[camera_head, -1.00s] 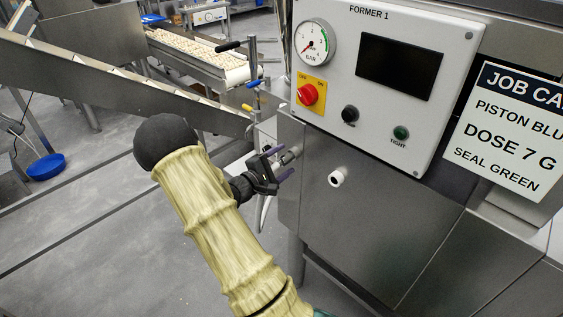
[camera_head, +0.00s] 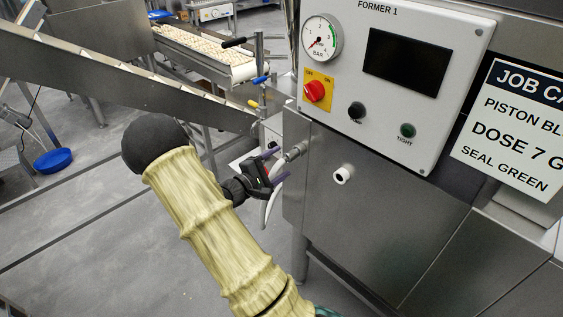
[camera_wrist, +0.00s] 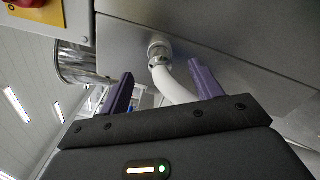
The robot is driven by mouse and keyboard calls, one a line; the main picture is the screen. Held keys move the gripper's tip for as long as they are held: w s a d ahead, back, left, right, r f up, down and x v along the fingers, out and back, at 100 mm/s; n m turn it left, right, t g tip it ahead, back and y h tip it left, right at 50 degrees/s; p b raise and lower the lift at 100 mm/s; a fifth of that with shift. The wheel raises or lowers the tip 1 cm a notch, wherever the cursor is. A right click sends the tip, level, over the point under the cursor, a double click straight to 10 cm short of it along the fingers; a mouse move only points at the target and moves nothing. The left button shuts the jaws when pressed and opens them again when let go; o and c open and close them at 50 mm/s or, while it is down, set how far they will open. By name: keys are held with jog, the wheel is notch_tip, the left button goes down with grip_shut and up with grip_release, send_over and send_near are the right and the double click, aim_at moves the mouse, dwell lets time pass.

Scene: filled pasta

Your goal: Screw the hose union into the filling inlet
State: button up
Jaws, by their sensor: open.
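The metal hose union (camera_head: 296,151) sits at the left side of the steel machine cabinet, against the filling inlet. In the wrist view the union (camera_wrist: 159,52) meets the grey panel, and the white hose (camera_wrist: 178,88) curves down from it. The inlet itself is hidden behind the union, so I cannot tell how deep the thread sits. My gripper (camera_head: 277,165) is open and empty, a little to the left of the union and apart from it. In the wrist view its two purple fingers (camera_wrist: 160,75) stand on either side of the hose and union line.
A white round port (camera_head: 343,174) sticks out of the cabinet front. Above is the control panel with a pressure gauge (camera_head: 321,38), a red switch (camera_head: 315,91) and a dark green TIGHT lamp (camera_head: 407,130). A conveyor (camera_head: 205,55) stands behind.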

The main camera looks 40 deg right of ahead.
jog(key=shift+s+a, duration=0.15)
jog(key=shift+a, duration=1.35)
jog(key=s+a+b, duration=0.1)
jog(key=a+b, duration=0.2)
jog(key=a, duration=1.4)
jog(key=shift+s+a, duration=0.15)
jog(key=shift+a, duration=0.05)
jog(key=s+f+m+g+y+p, duration=0.25)
jog(key=s+g+y, duration=0.25)
jog(key=s+y, duration=0.45)
jog(key=s+a+r+m+t+y+p, duration=0.1)
jog(key=a+r+m+t+y+p, duration=0.1)
jog(key=a+r+m+t+y, duration=0.2)
jog(key=a+r+t+y, duration=0.1)
jog(key=a+t+y, duration=0.1)
jog(key=a+y, duration=0.1)
jog(key=shift+s+r+y+p, duration=0.3)
jog(key=shift+y, duration=0.45)
